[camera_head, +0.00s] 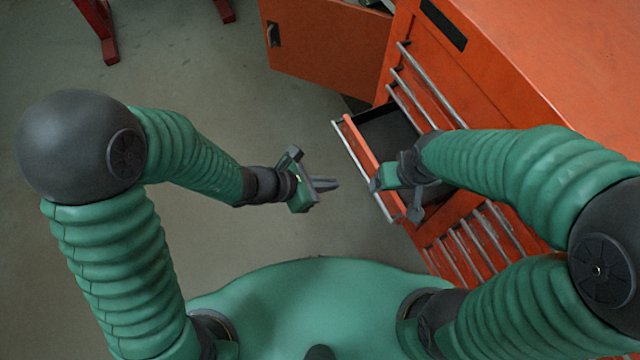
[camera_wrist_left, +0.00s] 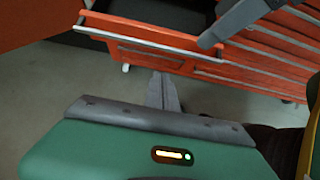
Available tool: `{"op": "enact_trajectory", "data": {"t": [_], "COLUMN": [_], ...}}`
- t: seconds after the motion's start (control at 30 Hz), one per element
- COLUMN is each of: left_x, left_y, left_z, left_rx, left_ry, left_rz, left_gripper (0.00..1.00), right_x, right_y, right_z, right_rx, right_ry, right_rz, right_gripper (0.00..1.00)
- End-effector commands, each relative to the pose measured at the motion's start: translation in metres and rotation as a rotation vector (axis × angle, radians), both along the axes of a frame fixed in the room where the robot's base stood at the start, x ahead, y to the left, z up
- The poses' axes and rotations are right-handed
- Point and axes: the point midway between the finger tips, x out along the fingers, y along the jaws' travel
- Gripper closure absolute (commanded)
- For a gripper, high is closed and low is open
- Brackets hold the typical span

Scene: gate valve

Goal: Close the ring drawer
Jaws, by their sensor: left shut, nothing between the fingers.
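The ring drawer (camera_head: 362,160) is pulled out from the orange cabinet, with its dark inside showing and a pale bar handle along its front. It also shows at the top of the left wrist view (camera_wrist_left: 150,33). My left gripper (camera_head: 327,184) is shut and empty, in the air to the left of the drawer front and apart from it. Its fingers show in the left wrist view (camera_wrist_left: 163,92) below the drawer. My right gripper (camera_head: 400,198) is over the near end of the drawer front. Whether it touches the drawer, and how its fingers stand, is unclear.
The orange cabinet (camera_head: 560,60) fills the right side, with several other drawers shut above and below. An orange door panel (camera_head: 325,40) stands open behind. Red legs (camera_head: 105,35) stand at the top left. The grey floor between is clear.

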Motion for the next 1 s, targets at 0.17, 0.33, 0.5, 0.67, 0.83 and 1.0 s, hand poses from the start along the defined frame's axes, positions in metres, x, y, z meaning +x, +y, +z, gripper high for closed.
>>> {"op": "enact_trajectory", "data": {"t": [0.17, 0.33, 0.5, 0.67, 0.83, 1.0], "left_x": [0.010, 0.020, 0.025, 0.026, 0.026, 0.033], "left_y": [-0.027, -0.054, -0.066, -0.068, -0.068, -0.068], "left_z": [-0.033, -0.032, -0.031, -0.031, -0.031, -0.029], "left_rx": [0.000, 0.001, 0.001, 0.001, 0.001, 0.002], "left_ry": [0.001, -0.003, 0.000, -0.001, -0.001, -0.002], "left_rz": [-0.002, -0.002, -0.001, 0.000, 0.000, 0.001], "left_gripper": [1.00, 1.00, 1.00, 1.00, 1.00, 1.00], "right_x": [0.000, 0.000, 0.000, 0.000, 0.000, 0.000], "right_y": [0.000, 0.000, 0.000, 0.000, 0.000, 0.000], "right_z": [-0.021, -0.022, -0.023, -0.023, -0.023, -0.018], "right_rx": [0.000, 0.000, 0.000, 0.000, 0.000, 0.000], "right_ry": [0.000, 0.000, 0.000, 0.000, 0.000, 0.000], "right_rz": [0.000, 0.000, 0.000, 0.000, 0.000, 0.000], "right_gripper": [0.20, 0.20, 0.20, 0.20, 0.20, 0.20]}}
